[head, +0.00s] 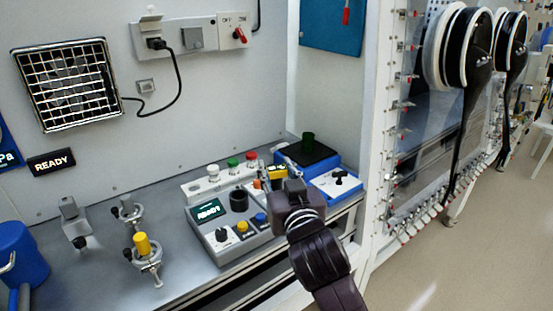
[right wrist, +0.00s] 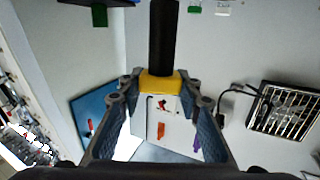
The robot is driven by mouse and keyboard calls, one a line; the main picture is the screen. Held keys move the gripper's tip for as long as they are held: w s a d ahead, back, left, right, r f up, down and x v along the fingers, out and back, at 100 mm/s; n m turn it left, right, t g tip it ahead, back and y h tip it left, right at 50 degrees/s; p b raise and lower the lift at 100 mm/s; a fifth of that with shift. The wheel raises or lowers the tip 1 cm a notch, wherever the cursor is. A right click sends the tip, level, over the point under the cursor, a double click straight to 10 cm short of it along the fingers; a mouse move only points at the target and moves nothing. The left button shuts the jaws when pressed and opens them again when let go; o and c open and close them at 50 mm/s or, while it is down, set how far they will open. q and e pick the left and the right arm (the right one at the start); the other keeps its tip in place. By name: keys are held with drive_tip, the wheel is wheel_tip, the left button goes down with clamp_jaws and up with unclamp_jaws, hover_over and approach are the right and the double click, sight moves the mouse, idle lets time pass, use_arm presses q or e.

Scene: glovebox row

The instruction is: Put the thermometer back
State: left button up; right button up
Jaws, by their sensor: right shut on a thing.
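My right gripper (head: 287,186) is over the right end of the grey control box. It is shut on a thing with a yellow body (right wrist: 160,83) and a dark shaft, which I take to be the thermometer. In the right wrist view the yellow part is between the fingertips (right wrist: 160,92), and the shaft runs to the picture's top edge. In the head view a yellow part (head: 277,172) shows just beyond the gripper. The shaft's far end is hidden. My left gripper is not in view.
The control box (head: 228,249) has buttons, a READY screen and a black round socket (head: 239,200). A yellow-topped clamp stand (head: 143,246) stands left. The bench between is clear.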

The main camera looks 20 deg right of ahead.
drive_tip(key=shift+s+a+f, duration=0.15)
drive_tip(key=shift+s, duration=0.25)
drive_tip(key=s+d+f+y, duration=0.1)
drive_tip(key=s+d+f, duration=0.2)
drive_tip(key=s+f, duration=0.9)
drive_tip(key=s, duration=0.2)
drive_tip(key=shift+s, duration=0.35)
drive_tip(key=shift+s+f, duration=0.15)
drive_tip(key=shift+f, duration=0.25)
